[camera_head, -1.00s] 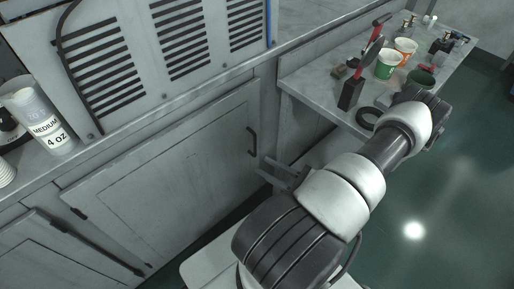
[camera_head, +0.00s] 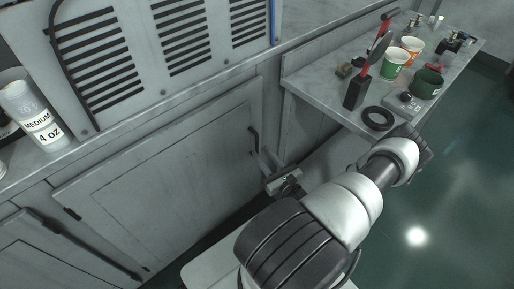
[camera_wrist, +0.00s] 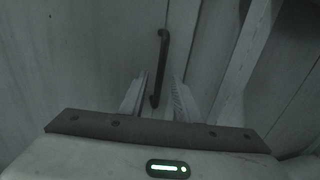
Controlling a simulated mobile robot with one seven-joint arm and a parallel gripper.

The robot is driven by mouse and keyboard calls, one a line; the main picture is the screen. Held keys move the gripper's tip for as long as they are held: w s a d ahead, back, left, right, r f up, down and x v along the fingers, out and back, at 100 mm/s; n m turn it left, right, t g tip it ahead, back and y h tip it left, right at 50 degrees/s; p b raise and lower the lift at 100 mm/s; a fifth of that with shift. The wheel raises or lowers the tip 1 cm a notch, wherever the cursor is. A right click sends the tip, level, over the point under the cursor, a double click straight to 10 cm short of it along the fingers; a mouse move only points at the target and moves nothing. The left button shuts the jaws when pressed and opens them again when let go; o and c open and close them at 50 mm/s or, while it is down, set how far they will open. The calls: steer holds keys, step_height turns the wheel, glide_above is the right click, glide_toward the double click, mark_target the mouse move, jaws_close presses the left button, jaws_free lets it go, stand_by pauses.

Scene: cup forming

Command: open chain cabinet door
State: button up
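The cabinet door (camera_head: 165,180) is a grey panel below the counter on the left, and it looks shut. Its dark vertical handle (camera_head: 253,139) is near the door's upper right edge. The handle also shows in the wrist view (camera_wrist: 161,66), upright. My gripper (camera_head: 261,162) is just below and right of the handle in the head view. In the wrist view my gripper (camera_wrist: 158,88) is open, with a finger on each side of the handle's lower part. I cannot tell whether either finger touches it.
A side table (camera_head: 330,97) at the right holds a green cup (camera_head: 394,64), an orange-and-white cup (camera_head: 411,48), a dark green cup (camera_head: 427,83) and a black ring (camera_head: 378,118). A labelled container (camera_head: 33,115) stands on the left counter. Green floor at right is clear.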

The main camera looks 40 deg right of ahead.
mark_target(257, 147)
steer(key=w, duration=0.4)
steer(key=shift+w+d, duration=0.3)
steer(key=shift+w, duration=0.1)
jaws_close()
